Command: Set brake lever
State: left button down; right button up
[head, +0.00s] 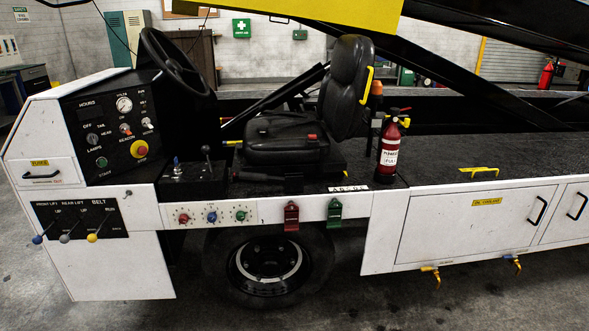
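No lever in the head view carries a readable brake label, so I cannot tell for sure which one is the brake lever. A black-knobbed lever (206,154) stands upright on a small black console (192,184) between the dash and the seat. A shorter blue-topped lever (176,164) stands to its left on the same console. Three levers with a blue knob (37,240), a grey knob (65,238) and a yellow knob (92,238) stick out of the lift and belt panel (85,218) at the lower left. Neither of my grippers is in view.
The black seat (290,140) and steering wheel (172,62) flank the console. A red fire extinguisher (389,152) stands right of the seat. Red (291,216) and green (335,210) tags hang below the deck edge. Open floor lies in front of the loader.

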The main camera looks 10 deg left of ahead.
aim_at(248, 175)
jog(key=i+l, duration=0.2)
jog(key=i, duration=0.25)
jog(key=i+l, duration=0.2)
jog(key=i, duration=0.25)
jog(key=i+l, duration=0.2)
jog(key=i, duration=0.25)
